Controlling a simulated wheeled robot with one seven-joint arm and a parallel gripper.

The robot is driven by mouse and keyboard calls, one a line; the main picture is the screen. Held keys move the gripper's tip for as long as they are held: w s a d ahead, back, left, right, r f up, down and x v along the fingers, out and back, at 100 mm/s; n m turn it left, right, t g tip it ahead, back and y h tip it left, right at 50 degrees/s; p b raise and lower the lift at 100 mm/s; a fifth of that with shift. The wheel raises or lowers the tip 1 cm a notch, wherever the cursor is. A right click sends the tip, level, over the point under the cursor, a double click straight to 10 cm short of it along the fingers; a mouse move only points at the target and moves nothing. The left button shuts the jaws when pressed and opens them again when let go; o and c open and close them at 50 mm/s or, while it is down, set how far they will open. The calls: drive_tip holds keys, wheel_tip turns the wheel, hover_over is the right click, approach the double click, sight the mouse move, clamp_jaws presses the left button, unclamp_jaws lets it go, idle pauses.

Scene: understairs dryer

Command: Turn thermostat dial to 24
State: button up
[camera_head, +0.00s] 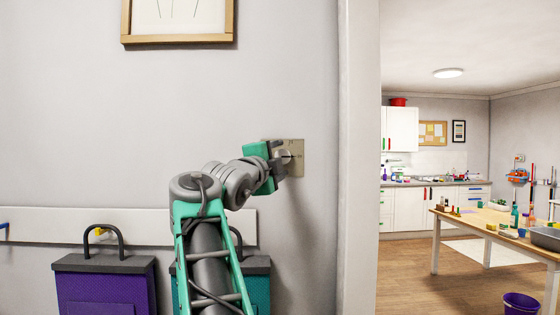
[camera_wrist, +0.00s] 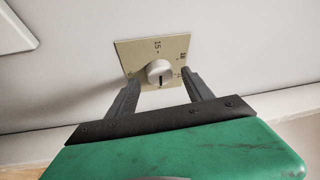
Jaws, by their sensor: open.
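The thermostat is a beige square plate (camera_head: 297,164) on the wall, left of the doorway edge. Its round pale dial (camera_wrist: 159,71) has a dark slot mark and shows in the middle of the plate in the wrist view. Printed numbers surround the dial; one reads like 15, and the others are too small to read. My gripper (camera_wrist: 159,88) is open, with its two dark fingers reaching toward the plate on either side of the dial. I see a gap around the dial and cannot tell whether either finger touches it. In the head view, my gripper (camera_head: 284,157) partly covers the plate.
A framed picture (camera_head: 178,22) hangs above on the wall. A purple bag (camera_head: 105,286) and a teal bag (camera_head: 257,286) hang from a white rail (camera_head: 40,224) below. A doorway at right opens on a kitchen with a wooden table (camera_head: 480,224). The wall around the plate is clear.

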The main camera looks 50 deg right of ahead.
drive_tip(key=r+b+v, duration=0.1)
drive_tip(key=v, duration=0.5)
drive_tip(key=shift+a+f, duration=0.4)
drive_tip(key=shift+f, duration=0.15)
drive_tip(key=shift+s, duration=0.1)
